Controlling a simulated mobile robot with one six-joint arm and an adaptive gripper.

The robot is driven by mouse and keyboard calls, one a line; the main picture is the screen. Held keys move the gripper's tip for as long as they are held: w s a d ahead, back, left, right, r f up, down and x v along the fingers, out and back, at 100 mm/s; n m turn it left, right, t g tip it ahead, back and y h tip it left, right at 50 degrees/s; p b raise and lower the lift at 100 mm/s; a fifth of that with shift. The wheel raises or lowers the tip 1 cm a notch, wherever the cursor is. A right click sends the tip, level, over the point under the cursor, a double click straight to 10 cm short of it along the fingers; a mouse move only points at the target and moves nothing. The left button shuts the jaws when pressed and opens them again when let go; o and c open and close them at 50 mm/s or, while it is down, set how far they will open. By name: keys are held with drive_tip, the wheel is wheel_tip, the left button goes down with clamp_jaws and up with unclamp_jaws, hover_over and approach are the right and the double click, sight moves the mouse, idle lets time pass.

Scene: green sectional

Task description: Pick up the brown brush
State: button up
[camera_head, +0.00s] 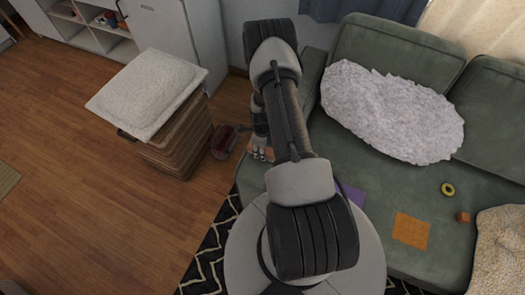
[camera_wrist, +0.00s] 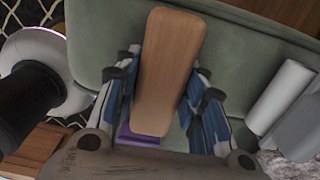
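The brown brush (camera_wrist: 166,70) shows in the wrist view as a long wooden slab with rounded corners. It lies lengthwise between the two fingers of my gripper (camera_wrist: 162,88). The fingers lean inward and sit against both long sides of the brush, with no clear gap. In the head view my gripper (camera_head: 261,138) is left of my arm, near the left end of the green sofa (camera_head: 445,205). Only a small brown patch of the brush (camera_head: 262,154) shows there. I cannot tell whether the brush still touches the sofa.
A wicker basket (camera_head: 172,142) with a white cushion (camera_head: 148,92) stands left of my gripper. A dark red object (camera_head: 222,142) is on the floor between them. A fluffy white pillow (camera_head: 390,112), orange square (camera_head: 411,231), yellow ring (camera_head: 447,189) and small block (camera_head: 463,217) lie on the sofa.

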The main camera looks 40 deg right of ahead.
drive_tip(key=c, duration=0.6)
drive_tip(key=shift+o, duration=0.2)
wheel_tip(320, 180, up, 20)
drive_tip(key=p, duration=0.4)
drive_tip(key=shift+p, duration=0.35)
